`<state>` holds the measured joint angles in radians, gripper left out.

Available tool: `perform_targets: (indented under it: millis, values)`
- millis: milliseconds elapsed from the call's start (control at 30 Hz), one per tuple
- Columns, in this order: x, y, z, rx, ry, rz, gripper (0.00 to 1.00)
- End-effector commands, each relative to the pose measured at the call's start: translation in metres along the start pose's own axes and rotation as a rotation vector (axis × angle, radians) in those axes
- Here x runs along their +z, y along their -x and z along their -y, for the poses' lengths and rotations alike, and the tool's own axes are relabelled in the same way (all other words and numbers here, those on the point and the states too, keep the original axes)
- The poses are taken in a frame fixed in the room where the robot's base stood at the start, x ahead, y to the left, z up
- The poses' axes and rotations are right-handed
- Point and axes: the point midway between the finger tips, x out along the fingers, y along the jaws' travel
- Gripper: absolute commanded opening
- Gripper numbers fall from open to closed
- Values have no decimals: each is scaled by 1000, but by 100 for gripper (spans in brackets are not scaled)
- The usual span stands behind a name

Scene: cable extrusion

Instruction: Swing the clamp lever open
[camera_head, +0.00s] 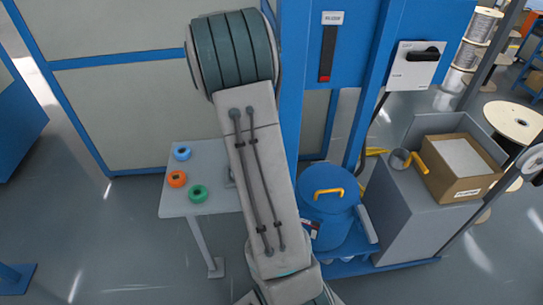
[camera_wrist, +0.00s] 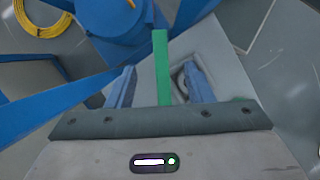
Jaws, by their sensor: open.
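In the wrist view, my gripper (camera_wrist: 159,68) is open, with one blue finger on each side. A straight green bar (camera_wrist: 161,60) stands between the fingers with gaps on both sides; it looks like the clamp lever, but I cannot tell for sure. Its lower end is hidden behind the gripper body. A grey plate with a round dark ring (camera_wrist: 179,78) lies behind the right finger. The clamp itself is not clearly visible. In the head view my arm covers the middle, and the gripper is out of sight.
A blue drum (camera_head: 325,222) with a yellow lid handle (camera_head: 328,192) stands right of my arm. A small table (camera_head: 213,160) holds blue, orange and green rings. A grey cabinet (camera_head: 410,225) bears a cardboard box (camera_head: 484,192). A yellow cable coil (camera_wrist: 40,14) lies at the wrist view's upper left.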

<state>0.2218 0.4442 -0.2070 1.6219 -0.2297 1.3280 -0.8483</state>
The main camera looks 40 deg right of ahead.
Motion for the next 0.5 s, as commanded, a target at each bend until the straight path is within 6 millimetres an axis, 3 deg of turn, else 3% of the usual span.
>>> perform_targets:
  millis: [167,500]
  values:
    - [1,-19,-2,-3,4,5,47]
    - [1,-90,-1,-5,2,6,47]
